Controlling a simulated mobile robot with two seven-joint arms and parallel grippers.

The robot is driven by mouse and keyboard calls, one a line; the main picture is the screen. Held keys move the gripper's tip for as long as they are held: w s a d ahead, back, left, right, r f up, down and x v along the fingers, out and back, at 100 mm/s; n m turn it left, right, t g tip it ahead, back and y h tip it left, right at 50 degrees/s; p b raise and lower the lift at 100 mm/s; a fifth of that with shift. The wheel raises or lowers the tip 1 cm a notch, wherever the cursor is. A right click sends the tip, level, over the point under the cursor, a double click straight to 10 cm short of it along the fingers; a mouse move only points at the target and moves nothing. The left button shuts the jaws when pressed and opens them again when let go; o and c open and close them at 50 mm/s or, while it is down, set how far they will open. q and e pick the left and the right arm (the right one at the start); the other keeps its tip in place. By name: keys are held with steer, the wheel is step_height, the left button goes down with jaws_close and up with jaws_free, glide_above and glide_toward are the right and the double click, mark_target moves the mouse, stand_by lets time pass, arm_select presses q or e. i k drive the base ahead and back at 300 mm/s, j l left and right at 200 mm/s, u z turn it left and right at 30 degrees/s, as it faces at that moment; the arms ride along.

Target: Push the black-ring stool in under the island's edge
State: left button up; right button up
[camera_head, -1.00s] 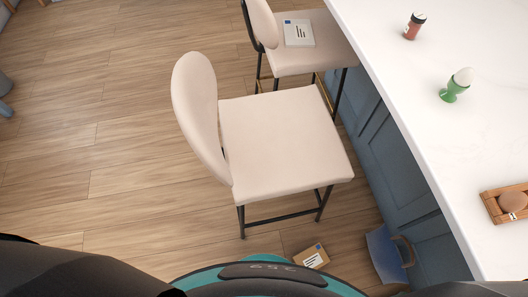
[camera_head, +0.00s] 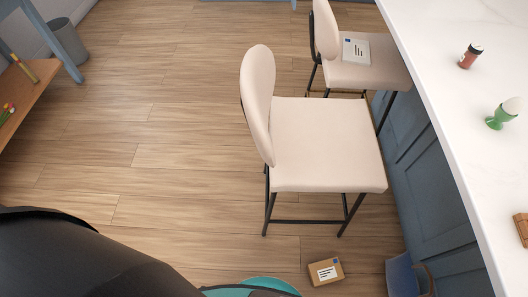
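The near stool (camera_head: 325,150) has a cream seat, a rounded cream back and black legs joined by a black foot ring (camera_head: 305,222). It stands upright beside the white-topped island (camera_head: 460,130). Its back is on the left, away from the island. Most of its seat shows on the floor side of the island's edge. Neither gripper is in view; only a dark part of my arm crosses the lower left.
A second cream stool (camera_head: 372,76) with a white booklet (camera_head: 356,51) on its seat stands behind. A small brown box (camera_head: 325,271) and a blue bin (camera_head: 402,276) are on the floor in front. Open wooden floor (camera_head: 150,130) lies left.

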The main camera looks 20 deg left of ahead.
mark_target(311, 144)
steer(key=k+z, duration=0.1)
steer(key=z, duration=0.25)
steer(key=k+z, duration=0.1)
steer(key=z, duration=0.25)
steer(key=l+z, duration=0.1)
steer(key=z, duration=0.25)
steer(key=j+z, duration=0.2)
steer(key=z, duration=0.3)
steer(key=j+z, duration=0.2)
steer(key=z, duration=0.25)
steer(key=k+j+z, duration=0.1)
steer(key=z, duration=0.4)
steer(key=k+j, duration=0.2)
steer(key=j, duration=0.3)
steer(key=k+j, duration=0.2)
steer(key=j, duration=0.25)
steer(key=k+j, duration=0.25)
steer(key=j, duration=0.25)
steer(key=k+j, duration=0.2)
steer(key=j, duration=0.25)
steer(key=k+j, duration=0.2)
steer(key=j, duration=0.3)
steer(key=k+j, duration=0.2)
steer(key=j, duration=0.25)
steer(key=k+j, duration=0.25)
steer(key=j, duration=0.25)
steer(key=k+j, duration=0.2)
steer(key=j, duration=0.25)
